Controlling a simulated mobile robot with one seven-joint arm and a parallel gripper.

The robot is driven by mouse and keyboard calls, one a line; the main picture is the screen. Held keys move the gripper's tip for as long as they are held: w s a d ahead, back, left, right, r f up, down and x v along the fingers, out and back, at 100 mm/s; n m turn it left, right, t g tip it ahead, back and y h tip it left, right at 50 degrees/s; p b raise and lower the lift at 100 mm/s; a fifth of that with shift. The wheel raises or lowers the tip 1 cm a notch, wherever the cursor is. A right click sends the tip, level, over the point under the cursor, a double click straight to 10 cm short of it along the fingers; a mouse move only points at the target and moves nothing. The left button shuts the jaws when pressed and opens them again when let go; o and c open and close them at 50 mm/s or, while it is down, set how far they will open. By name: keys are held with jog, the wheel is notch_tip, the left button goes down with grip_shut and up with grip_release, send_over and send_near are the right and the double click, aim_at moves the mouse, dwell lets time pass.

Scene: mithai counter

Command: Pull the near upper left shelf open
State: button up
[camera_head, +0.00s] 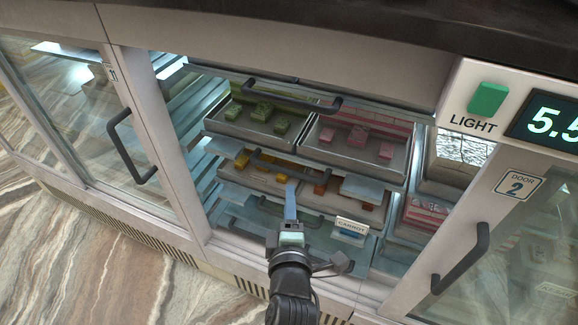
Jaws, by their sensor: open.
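The upper shelf in the open middle bay of the counter carries a tray of green sweets (233,128) and a tray of pink sweets (312,146). My gripper (290,204) is open and empty at the bay's opening, in front of the lower shelves and below the upper handle. It appears to touch neither handle. One finger shows clearly; the other is hard to make out.
A glass door with a dark handle (130,146) stands left of the bay, and door 2 with its handle (461,259) on the right. A CARROT label (351,226) sits low in the bay. The light switch (487,100) is upper right. Marbled floor lies clear at left.

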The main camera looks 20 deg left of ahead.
aim_at(289, 174)
jog(key=x, duration=1.1)
jog(key=shift+a+b, duration=0.1)
jog(key=shift+b, duration=0.3)
grip_shut()
dwell(0.8)
